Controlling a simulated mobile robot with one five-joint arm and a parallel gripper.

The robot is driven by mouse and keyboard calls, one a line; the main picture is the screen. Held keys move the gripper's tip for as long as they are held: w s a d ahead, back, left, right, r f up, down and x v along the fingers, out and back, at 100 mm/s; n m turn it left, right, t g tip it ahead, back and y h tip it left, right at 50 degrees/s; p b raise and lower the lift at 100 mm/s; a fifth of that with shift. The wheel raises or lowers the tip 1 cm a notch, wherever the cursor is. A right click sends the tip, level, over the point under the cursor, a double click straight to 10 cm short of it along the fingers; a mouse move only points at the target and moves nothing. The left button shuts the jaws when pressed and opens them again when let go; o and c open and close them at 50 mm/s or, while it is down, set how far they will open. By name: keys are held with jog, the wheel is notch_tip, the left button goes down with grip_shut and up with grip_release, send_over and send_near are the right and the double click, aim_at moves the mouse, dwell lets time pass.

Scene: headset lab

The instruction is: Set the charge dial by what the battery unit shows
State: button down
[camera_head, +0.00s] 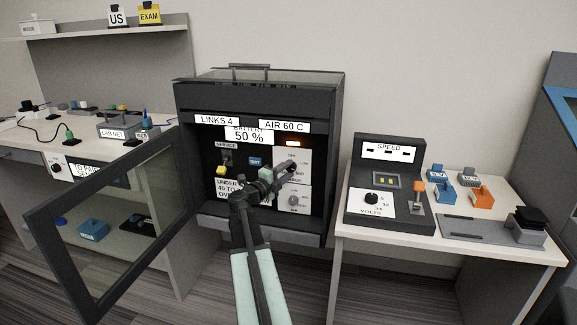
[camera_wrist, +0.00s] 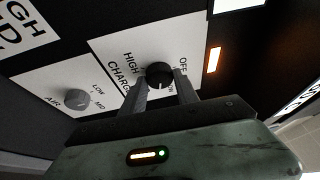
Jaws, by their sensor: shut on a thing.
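The battery unit (camera_head: 182,108) is a dark cabinet with its glass door (camera_head: 62,262) swung open to the left. Its display (camera_head: 249,136) reads BATTERY 50 %. A rule card (camera_head: 229,187) starts UNDER, 40 TO, OVER; its right part is hidden by my arm. The black charge dial (camera_wrist: 159,74) sits on a white plate marked OFF, HIGH and CHARGE; another label by it is mostly covered, ending in W. My gripper (camera_wrist: 160,82) is shut on this dial, one finger on each side. The dial's white mark points down in the wrist view, towards my gripper's body.
Below the charge dial is a grey AIR dial (camera_head: 293,201), also in the wrist view (camera_wrist: 76,98). An orange light (camera_head: 293,143) glows above. A SERVICE switch (camera_head: 226,159) is at left. A SPEED console (camera_head: 386,175) stands on the right table.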

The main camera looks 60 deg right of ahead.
jog(key=shift+w+a+r+m+p, duration=0.15)
jog(key=shift+w+m+p, duration=0.1)
jog(key=shift+m+p, duration=0.3)
jog(key=shift+m+y, duration=0.25)
jog(key=shift+y, duration=0.05)
jog(key=c, duration=0.9)
grip_release()
jog(key=shift+s, duration=0.1)
jog(key=a, duration=0.7)
jog(key=shift+w+a, duration=0.35)
jog(key=shift+w, duration=0.05)
